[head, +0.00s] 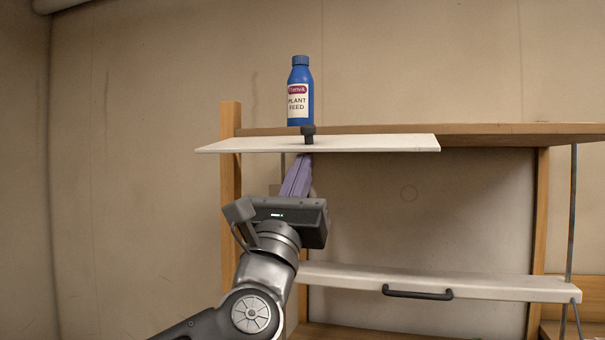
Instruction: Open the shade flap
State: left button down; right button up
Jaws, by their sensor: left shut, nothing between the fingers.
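A white flap panel (380,143) stands out roughly level at the top front of a wooden frame, with a dark knob (308,134) at its front edge. A second white panel (490,287) with a black bar handle (417,293) sits lower down. I cannot tell by name which one is the shade flap. My left gripper (303,158) is under the upper panel, its purple fingers pointing up, shut and empty. The fingertips are close below the knob and the panel; whether they touch is unclear. My right gripper is not in view.
A blue plant feed bottle (300,92) stands upright on top, behind the knob. The wooden top shelf (500,130) runs right, with wooden posts (231,180) at the sides. A metal rod (571,220) hangs at right. The space between the two panels, right of my gripper, is clear.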

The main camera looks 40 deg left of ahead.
pick_arm(q)
jog(key=b+v, duration=0.6)
jog(key=v, duration=0.5)
jog(key=shift+f, duration=0.55)
jog(key=shift+w, duration=0.15)
